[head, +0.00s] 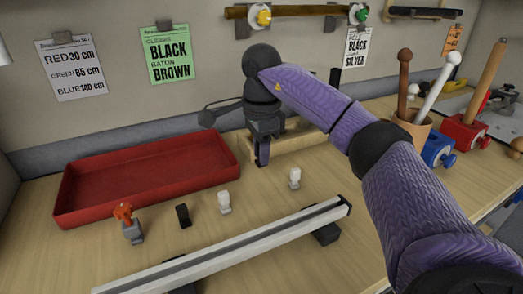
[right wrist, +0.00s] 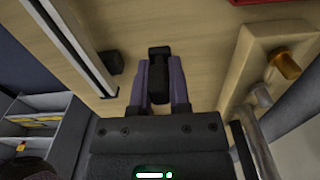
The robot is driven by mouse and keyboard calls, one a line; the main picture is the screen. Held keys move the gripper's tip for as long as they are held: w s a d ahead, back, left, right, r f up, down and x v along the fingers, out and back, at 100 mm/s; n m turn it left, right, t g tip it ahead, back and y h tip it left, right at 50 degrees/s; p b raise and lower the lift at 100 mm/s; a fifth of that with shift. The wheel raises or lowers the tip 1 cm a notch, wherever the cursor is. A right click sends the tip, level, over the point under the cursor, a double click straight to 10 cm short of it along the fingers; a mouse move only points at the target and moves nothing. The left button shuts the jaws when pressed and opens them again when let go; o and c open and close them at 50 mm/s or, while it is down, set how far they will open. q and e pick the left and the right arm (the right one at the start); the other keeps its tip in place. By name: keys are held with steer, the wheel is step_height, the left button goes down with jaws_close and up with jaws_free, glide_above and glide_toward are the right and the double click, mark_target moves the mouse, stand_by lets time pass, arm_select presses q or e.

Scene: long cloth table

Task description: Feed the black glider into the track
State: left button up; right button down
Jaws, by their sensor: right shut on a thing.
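My right gripper (right wrist: 160,98) is shut on a small black piece (right wrist: 159,62), apparently the black glider, between its purple fingers. In the head view, the right gripper (head: 262,160) points down behind the row of small parts; its held piece is hidden there. The pale track (head: 235,248) lies across the front of the table, raised on dark feet, with a black cap at its right end. It also shows at left in the right wrist view (right wrist: 78,48), apart from the held piece. My left gripper is not in view.
A wooden rack (head: 300,143) stands behind the right gripper. Blue and red clamp blocks stand at right.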

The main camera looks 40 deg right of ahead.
steer(key=b, duration=0.2)
glide_above(262, 199)
steer(key=shift+f, duration=2.5)
steer(key=shift+f+b, duration=0.75)
steer(key=shift+f, duration=0.7)
steer(key=shift+f+b, duration=0.4)
steer(key=shift+f, duration=0.5)
steer(key=c, duration=0.5)
jaws_free()
steer(key=shift+r, duration=0.1)
